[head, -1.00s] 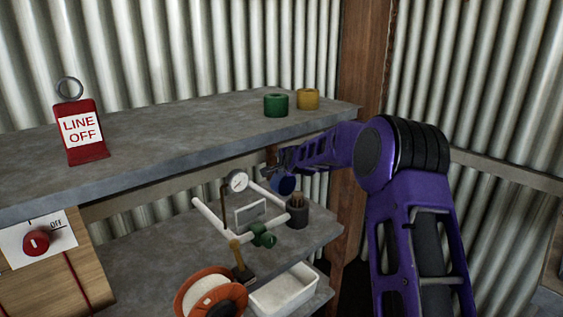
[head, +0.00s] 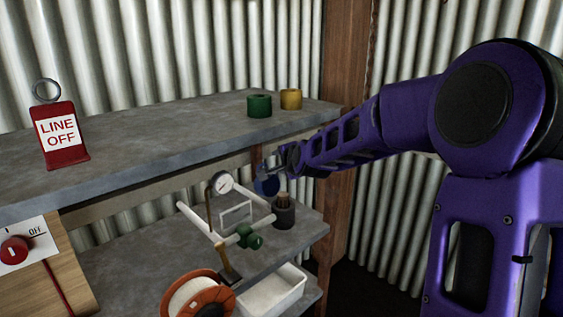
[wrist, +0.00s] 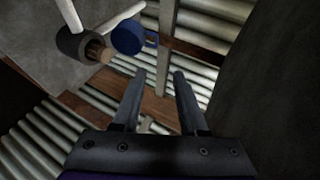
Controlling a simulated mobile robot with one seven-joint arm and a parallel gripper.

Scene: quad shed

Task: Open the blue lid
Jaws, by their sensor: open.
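In the head view my gripper (head: 268,168) is just above the lid. What lies behind the lid is hidden.
White pipes with a green valve (head: 247,237) and a gauge (head: 222,183) are to the left.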

